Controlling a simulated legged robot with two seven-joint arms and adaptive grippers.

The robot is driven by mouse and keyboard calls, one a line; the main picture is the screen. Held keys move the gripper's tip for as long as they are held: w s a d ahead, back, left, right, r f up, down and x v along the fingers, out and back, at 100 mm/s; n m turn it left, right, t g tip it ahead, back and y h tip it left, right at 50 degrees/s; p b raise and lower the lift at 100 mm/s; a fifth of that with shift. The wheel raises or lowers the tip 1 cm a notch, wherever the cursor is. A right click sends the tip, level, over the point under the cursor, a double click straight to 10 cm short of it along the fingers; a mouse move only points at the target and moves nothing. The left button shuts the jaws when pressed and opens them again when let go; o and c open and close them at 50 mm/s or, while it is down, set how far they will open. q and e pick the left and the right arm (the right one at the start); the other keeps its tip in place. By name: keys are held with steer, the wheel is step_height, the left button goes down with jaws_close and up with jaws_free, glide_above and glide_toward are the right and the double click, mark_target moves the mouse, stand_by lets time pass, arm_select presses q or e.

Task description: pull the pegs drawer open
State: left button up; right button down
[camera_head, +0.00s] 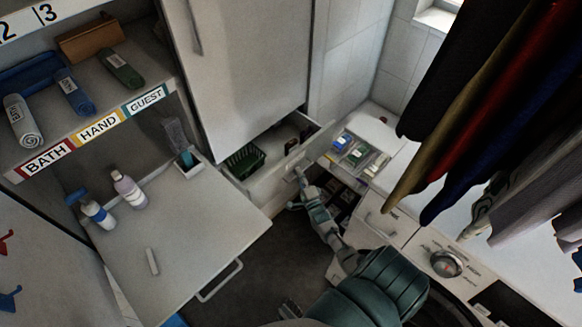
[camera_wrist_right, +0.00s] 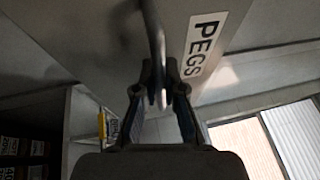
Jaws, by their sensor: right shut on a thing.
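The pegs drawer (camera_head: 275,182) stands partly pulled out below the tall white cabinet door in the head view. A dark green basket (camera_head: 245,160) lies inside it. In the wrist view the drawer front carries a white PEGS label (camera_wrist_right: 203,47) and a curved metal bar handle (camera_wrist_right: 155,40). My right gripper (camera_head: 301,178) is at the drawer front. In the wrist view my right gripper (camera_wrist_right: 163,95) has its fingers shut on the handle, with the label just to the right.
A white worktop or open panel with a bar handle (camera_head: 220,281) is at left, holding bottles (camera_head: 129,190). Shelves with towels (camera_head: 22,122) are further left. Hanging clothes (camera_head: 480,100) fill the upper right. A washing machine (camera_head: 446,263) stands at right.

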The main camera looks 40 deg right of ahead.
arm_select(q)
steer(key=shift+s+f+p, duration=0.3)
steer(key=shift+s+f, duration=0.4)
steer(key=shift+f, duration=0.15)
arm_select(e)
steer(key=shift+s+d, duration=0.25)
steer(key=shift+s, duration=0.4)
steer(key=shift+s+d, duration=0.2)
steer(key=shift+s, duration=0.4)
arm_select(q)
steer(key=shift+a, duration=0.15)
arm_select(e)
steer(key=c, duration=1.5)
jaws_free()
arm_select(q)
steer(key=shift+d, duration=0.35)
arm_select(e)
steer(key=shift+d+f+v, duration=0.1)
steer(key=shift+v, duration=1.85)
steer(key=shift+d+f+v, duration=0.1)
steer(key=shift+f+v, duration=0.05)
steer(key=shift+v, duration=1.8)
steer(key=shift+d+f+v, duration=0.1)
steer(key=shift+v, duration=1.85)
steer(key=shift+a, duration=0.1)
